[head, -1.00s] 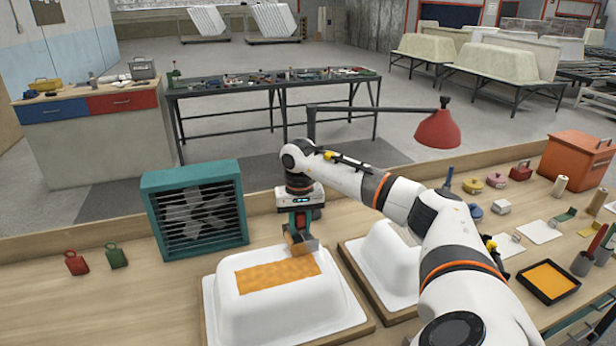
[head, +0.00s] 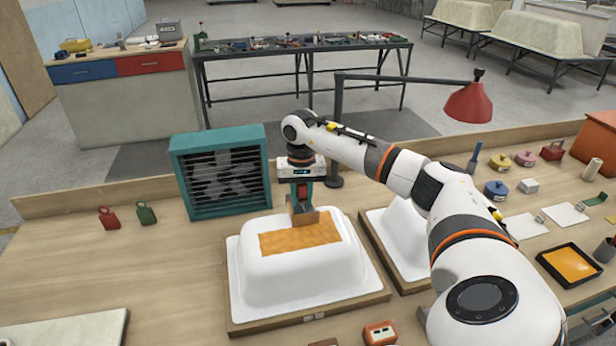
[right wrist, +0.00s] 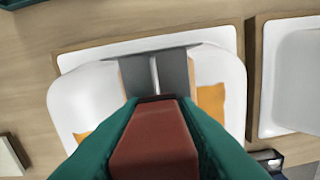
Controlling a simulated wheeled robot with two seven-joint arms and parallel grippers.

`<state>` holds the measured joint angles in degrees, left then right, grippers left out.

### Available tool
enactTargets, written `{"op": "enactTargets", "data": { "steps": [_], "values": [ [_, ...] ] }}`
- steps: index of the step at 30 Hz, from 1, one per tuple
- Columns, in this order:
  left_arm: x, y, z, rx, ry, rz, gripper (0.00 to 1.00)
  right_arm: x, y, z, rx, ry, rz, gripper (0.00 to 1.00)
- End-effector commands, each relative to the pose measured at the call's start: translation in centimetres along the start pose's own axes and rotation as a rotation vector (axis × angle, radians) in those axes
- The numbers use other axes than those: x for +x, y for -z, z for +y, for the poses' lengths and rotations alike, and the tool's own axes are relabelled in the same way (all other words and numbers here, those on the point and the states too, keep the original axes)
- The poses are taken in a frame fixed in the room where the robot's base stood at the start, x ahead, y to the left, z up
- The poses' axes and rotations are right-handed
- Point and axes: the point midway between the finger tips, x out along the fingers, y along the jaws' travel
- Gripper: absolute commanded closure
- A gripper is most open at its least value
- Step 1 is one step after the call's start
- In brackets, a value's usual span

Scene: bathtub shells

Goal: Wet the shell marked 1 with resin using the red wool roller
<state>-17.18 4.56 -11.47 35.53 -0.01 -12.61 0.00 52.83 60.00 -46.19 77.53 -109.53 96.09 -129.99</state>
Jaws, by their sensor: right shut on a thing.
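A white bathtub shell (head: 262,282) lies bottom up on a wooden board. A rectangular orange patch (head: 270,243) covers part of its top. A small tag is on the board's front edge, but I cannot read a number. My right gripper (head: 302,190) is over the far edge of the patch, shut on a tool with a dark red handle (right wrist: 155,140) and a flat grey metal plate (right wrist: 180,72). I see no red wool on this tool. The plate is at the shell's top; I cannot tell whether it touches. A shallow black tray (head: 543,262) holds orange resin (head: 570,264). My left gripper is not in view.
A second white shell (head: 390,235) stands to the right, partly behind my right arm. A teal fan (head: 220,170) and a red lamp (head: 468,102) stand behind. Red (head: 108,217) and green (head: 146,212) weights sit at left. Small pots and tools crowd the right.

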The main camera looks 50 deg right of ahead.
Motion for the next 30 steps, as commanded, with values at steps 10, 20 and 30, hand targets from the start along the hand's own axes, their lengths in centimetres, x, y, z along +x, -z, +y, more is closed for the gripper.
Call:
{"op": "enactTargets", "data": {
  "steps": [10, 20, 30],
  "values": [
    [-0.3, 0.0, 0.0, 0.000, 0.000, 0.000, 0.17, 0.1, 0.5, 2.4, -0.002, 0.000, 0.003, 0.91],
    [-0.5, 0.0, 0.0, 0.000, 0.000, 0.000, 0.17, 0.1, 0.8, 4.6, -0.003, -0.001, 0.003, 0.91],
    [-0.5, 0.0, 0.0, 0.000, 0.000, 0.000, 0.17, 0.0, 1.0, 6.1, -0.002, -0.001, 0.001, 0.91]
  ]
}}
